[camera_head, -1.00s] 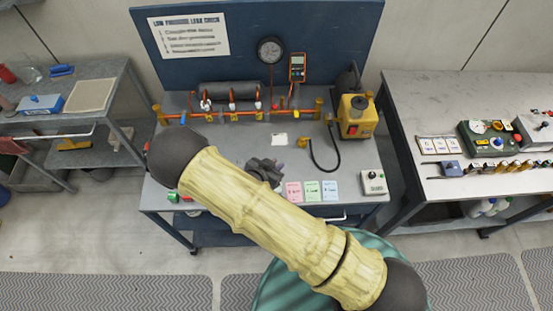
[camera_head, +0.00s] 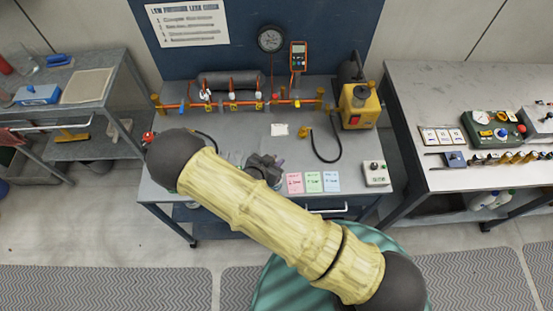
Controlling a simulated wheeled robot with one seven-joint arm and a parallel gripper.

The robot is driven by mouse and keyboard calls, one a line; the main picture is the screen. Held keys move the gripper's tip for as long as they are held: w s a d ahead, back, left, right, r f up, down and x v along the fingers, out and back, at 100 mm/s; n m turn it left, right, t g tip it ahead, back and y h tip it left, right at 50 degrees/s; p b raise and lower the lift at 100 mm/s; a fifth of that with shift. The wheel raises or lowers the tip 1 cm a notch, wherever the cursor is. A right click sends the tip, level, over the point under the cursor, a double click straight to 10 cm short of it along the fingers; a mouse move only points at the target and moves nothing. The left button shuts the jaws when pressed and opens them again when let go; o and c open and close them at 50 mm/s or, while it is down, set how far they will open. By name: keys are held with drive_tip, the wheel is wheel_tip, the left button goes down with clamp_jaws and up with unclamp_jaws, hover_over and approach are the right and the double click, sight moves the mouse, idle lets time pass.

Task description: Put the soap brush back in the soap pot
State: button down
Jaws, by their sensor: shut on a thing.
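My gripper (camera_head: 265,168) is a dark shape low over the front middle of the blue-grey bench (camera_head: 365,205), just behind my pale yellow arm. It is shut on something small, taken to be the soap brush. The brush itself cannot be made out, and purplish tips show at the gripper's right. I cannot make out the soap pot for sure. Faint, clear shapes stand just left of the gripper. My arm hides the bench's front left part.
Pink, green and blue cards (camera_head: 313,182) lie right of the gripper, with a switch box (camera_head: 375,173) beyond. A copper pipe rig (camera_head: 240,104) spans the back. A yellow pump (camera_head: 356,107) with a black hose stands at the back right. Side benches flank both sides.

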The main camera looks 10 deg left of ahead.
drive_tip(key=shift+w+d+f+b, duration=0.1)
drive_tip(key=shift+w+f+b, duration=0.05)
drive_tip(key=shift+f+b, duration=2.3)
drive_tip(key=shift+f+p, duration=0.35)
drive_tip(key=shift+p, duration=0.05)
drive_tip(key=c, duration=1.3)
unclamp_jaws()
drive_tip(key=shift+r, duration=0.1)
drive_tip(key=b+v, duration=0.3)
drive_tip(key=v, duration=1.4)
drive_tip(key=shift+r+b, duration=0.1)
drive_tip(key=shift+b, duration=0.25)
